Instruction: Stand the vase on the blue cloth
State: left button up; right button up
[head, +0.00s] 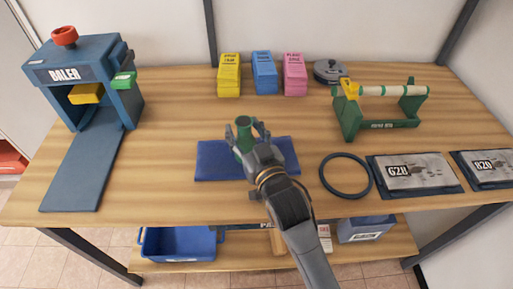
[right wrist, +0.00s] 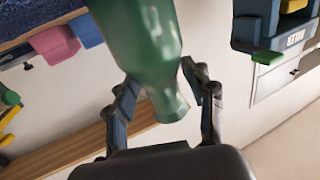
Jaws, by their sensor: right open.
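The green vase (head: 243,124) stands upright on the blue cloth (head: 215,170), in the middle of the table. My right gripper (head: 247,133) is open with its fingers on either side of the vase. In the right wrist view the vase (right wrist: 142,50) shows between the spread fingers of my right gripper (right wrist: 165,88), and its narrow end is close to one finger. A strip of the cloth (right wrist: 35,68) shows at that view's upper left. The vase's lower part is partly hidden by my gripper in the head view. My left gripper is not in view.
A dark ring (head: 346,194) and grey parcels (head: 410,173) lie to the right. A green roll stand (head: 380,124) is behind them. Yellow, blue and pink boxes (head: 264,73) stand at the back. A blue baler (head: 80,70) is at left. Bare table lies left of the cloth.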

jog(key=v, duration=1.1)
jog(key=shift+r+b, duration=0.35)
jog(key=shift+b, duration=0.05)
jog(key=shift+s+d, duration=0.1)
